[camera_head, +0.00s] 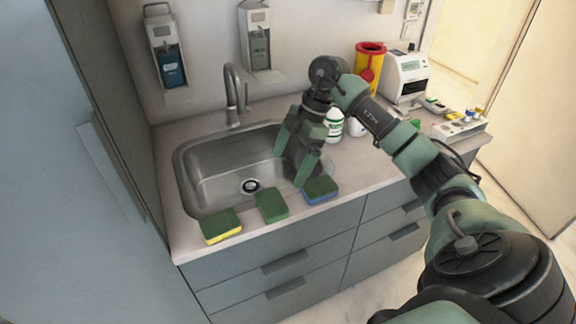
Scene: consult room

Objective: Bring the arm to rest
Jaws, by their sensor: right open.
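My right arm reaches in from the lower right over the counter. My right gripper (292,166) points down at the right part of the sink, open, with nothing seen between its fingers. Its nearer fingertip is close to a green sponge with a blue underside (320,189); I cannot tell whether they touch. My left gripper is not in view.
The sink (205,163) has a tall faucet (233,95). A yellow-bottomed green sponge (221,226) and another green sponge (271,205) lie on the counter's front edge (178,243). A white bottle (334,124), yellow bin (368,67) and white device (404,77) stand behind my arm.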

